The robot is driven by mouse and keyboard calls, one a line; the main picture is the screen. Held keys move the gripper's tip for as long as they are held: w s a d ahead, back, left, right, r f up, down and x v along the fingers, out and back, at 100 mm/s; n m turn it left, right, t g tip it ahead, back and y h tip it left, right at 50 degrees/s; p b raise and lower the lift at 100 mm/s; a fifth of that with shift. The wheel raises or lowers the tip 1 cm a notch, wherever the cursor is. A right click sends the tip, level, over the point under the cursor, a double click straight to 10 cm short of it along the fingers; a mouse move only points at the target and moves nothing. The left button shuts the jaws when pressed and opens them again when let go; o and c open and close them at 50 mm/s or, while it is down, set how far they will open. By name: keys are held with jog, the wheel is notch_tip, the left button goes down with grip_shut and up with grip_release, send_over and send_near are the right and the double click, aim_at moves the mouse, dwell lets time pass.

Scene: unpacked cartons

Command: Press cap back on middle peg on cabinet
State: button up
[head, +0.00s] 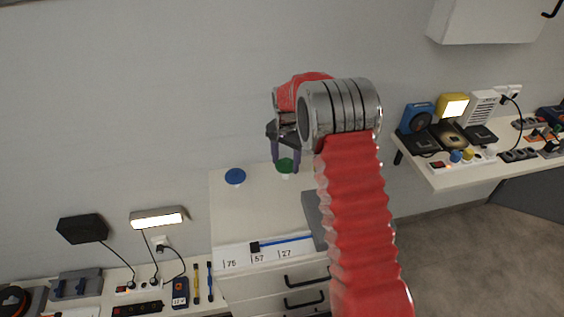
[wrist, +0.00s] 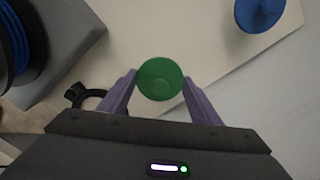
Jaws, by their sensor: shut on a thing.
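A round green cap (head: 286,164) is between the two purple fingers of my gripper (head: 286,168), above the white cabinet top (head: 245,215). In the wrist view the green cap (wrist: 160,78) shows from above, with a finger touching each side of my gripper (wrist: 160,88). A small pale spot shows just under the cap in the head view; I cannot tell whether it is a peg or whether the cap rests on it. A blue cap (head: 235,176) sits to the left on the cabinet top and is at the upper right of the wrist view (wrist: 258,12). No bare peg shows clearly.
A grey block (head: 313,215) is on the cabinet's right side, partly behind my arm. A slider with a blue bar (head: 285,242) and numbers runs along the front, above drawer handles. A lit lamp (head: 158,217) stands left; a shelf of devices (head: 455,165) is right.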

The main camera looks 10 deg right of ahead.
jog(key=shift+f, duration=0.8)
dwell(0.4)
jog(key=o, duration=1.2)
jog(key=o, duration=0.5)
jog(key=shift+o, duration=0.2)
jog(key=shift+r, duration=0.15)
jog(key=shift+r, duration=3.4)
